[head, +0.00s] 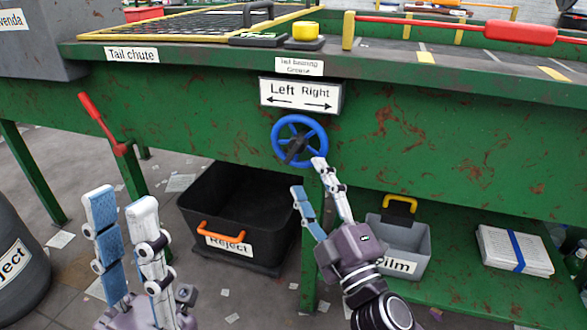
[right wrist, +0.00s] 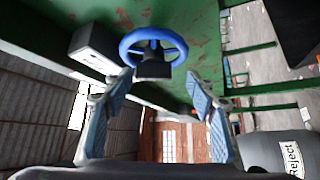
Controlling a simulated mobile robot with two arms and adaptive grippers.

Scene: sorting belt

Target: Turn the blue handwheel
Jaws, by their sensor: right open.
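The blue handwheel (head: 300,141) is mounted on the green side panel of the belt frame, with a dark hub. Its rim is clear of my grippers' grasp. In the right wrist view the handwheel (right wrist: 153,47) lies ahead, beyond and between the fingertips. My right gripper (head: 307,175) is open and empty, just below the wheel; one fingertip overlaps the wheel's lower edge in the head view, and contact cannot be told. My left gripper (head: 122,195) is open and empty at the lower left, well away from the wheel. A sign marked Left and Right (head: 300,95) hangs above the wheel.
A black Reject bin (head: 240,190) stands under the frame, and a grey bin (head: 405,245) stands behind my right gripper. A red lever (head: 102,124) sticks out at the left. A green leg (head: 311,240) stands below the wheel.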

